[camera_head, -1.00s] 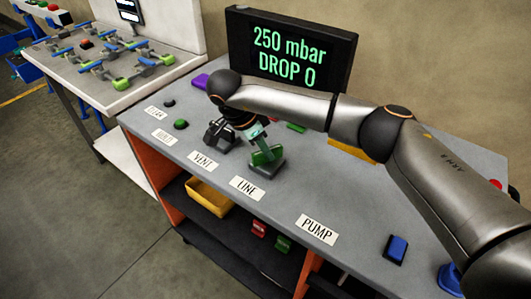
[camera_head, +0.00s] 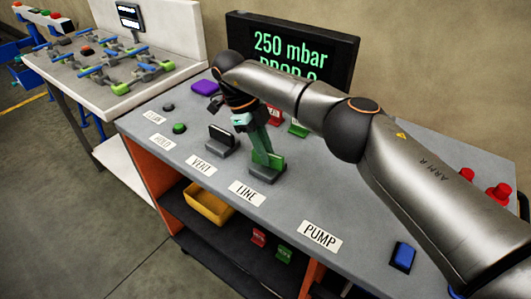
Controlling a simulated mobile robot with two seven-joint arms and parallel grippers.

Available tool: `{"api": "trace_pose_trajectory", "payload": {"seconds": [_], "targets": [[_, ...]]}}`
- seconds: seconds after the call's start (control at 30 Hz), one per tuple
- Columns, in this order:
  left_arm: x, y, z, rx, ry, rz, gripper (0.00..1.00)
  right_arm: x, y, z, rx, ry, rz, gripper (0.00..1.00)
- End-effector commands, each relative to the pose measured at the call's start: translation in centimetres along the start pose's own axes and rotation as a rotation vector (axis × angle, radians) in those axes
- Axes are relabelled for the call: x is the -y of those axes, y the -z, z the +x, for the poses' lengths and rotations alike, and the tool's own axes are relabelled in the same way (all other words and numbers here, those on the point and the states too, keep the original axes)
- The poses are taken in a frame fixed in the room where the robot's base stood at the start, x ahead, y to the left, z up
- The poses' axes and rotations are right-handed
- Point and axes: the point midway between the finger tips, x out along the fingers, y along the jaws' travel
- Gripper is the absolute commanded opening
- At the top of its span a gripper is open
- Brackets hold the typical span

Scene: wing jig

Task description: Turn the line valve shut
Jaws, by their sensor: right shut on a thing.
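The line valve (camera_head: 268,173) stands behind the LINE label (camera_head: 246,193), with a grey base and a green lever (camera_head: 260,148). The lever rises from the base, leaning up and to the left. My right gripper (camera_head: 245,122) comes down from above and is shut on the lever's upper end, hiding its tip. My left gripper is not in view.
The black vent valve (camera_head: 221,138) stands close on the left. A dark display (camera_head: 290,45) reads 250 mbar; its second line is partly covered by my arm. Red knobs (camera_head: 497,194) and a blue button (camera_head: 403,255) are at right. A yellow bin (camera_head: 208,205) sits below.

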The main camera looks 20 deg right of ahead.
Motion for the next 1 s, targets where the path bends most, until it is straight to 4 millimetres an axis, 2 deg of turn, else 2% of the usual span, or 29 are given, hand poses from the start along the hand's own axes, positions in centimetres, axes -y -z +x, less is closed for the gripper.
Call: {"api": "trace_pose_trajectory", "payload": {"seconds": [0.37, 0.93, 0.97, 1.0], "targets": [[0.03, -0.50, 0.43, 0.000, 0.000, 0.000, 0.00, 0.11, -0.02, -0.07, 0.002, -0.062, 0.153, 0.00], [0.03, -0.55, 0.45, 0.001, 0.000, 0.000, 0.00, 0.13, 0.00, -0.10, 0.003, -0.073, 0.177, 0.00], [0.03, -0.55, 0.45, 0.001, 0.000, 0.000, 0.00, 0.13, 0.00, -0.10, 0.003, -0.073, 0.177, 0.22], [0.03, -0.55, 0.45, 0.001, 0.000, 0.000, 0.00, 0.13, 0.00, -0.09, 0.003, -0.073, 0.177, 0.26]]}}
